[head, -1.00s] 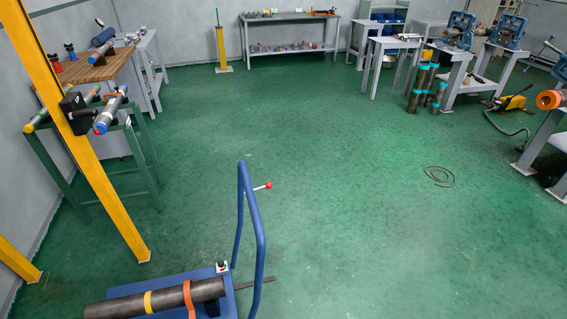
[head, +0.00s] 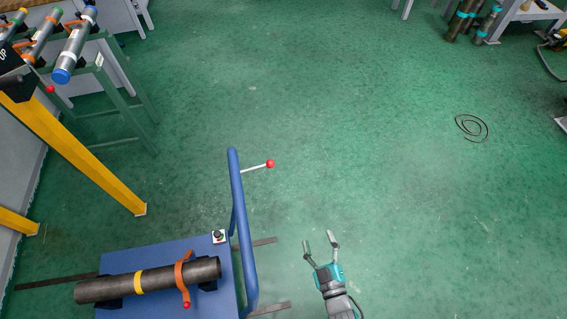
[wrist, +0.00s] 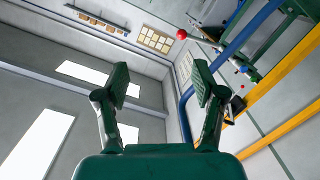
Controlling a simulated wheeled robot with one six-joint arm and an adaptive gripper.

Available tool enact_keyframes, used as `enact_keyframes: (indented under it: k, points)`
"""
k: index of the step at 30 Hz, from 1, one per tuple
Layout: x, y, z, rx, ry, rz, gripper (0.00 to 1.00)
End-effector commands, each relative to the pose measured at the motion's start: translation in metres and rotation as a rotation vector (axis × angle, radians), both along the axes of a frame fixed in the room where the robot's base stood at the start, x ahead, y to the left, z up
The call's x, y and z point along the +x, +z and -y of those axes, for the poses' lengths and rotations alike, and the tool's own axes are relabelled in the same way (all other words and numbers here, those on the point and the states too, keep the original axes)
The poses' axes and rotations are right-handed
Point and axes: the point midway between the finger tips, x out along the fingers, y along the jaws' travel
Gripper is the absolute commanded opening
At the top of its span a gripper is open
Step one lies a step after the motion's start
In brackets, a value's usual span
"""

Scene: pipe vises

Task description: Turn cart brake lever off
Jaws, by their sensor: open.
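The blue cart (head: 185,262) stands at the lower left of the head view, with its upright blue handle (head: 236,190) on its right side. The brake lever (head: 256,167) is a thin light rod with a red ball end, sticking out to the right from the handle. The red ball also shows in the wrist view (wrist: 182,34), near the blue handle (wrist: 188,110). My gripper (head: 321,248) is open and empty, to the right of the cart and apart from the lever. In the wrist view its two fingers (wrist: 160,82) are spread with nothing between them.
A yellow post (head: 75,150) and a green pipe rack (head: 125,95) stand at the left. A coiled cable (head: 471,127) lies on the green floor at the right. The floor between is clear.

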Motion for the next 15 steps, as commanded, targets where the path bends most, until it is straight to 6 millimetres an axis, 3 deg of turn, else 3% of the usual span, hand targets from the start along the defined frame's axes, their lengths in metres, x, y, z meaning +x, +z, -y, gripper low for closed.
enact_keyframes:
  k: [1, 6, 10, 15]
  points:
    - [0.022, -0.003, -0.013, -0.022, 0.022, 0.022, 0.69]
    - [0.085, -0.008, -0.057, -0.106, 0.085, 0.089, 0.69]
    - [0.123, -0.007, -0.087, -0.157, 0.123, 0.131, 0.69]
    - [0.151, -0.003, -0.112, -0.198, 0.152, 0.165, 0.69]
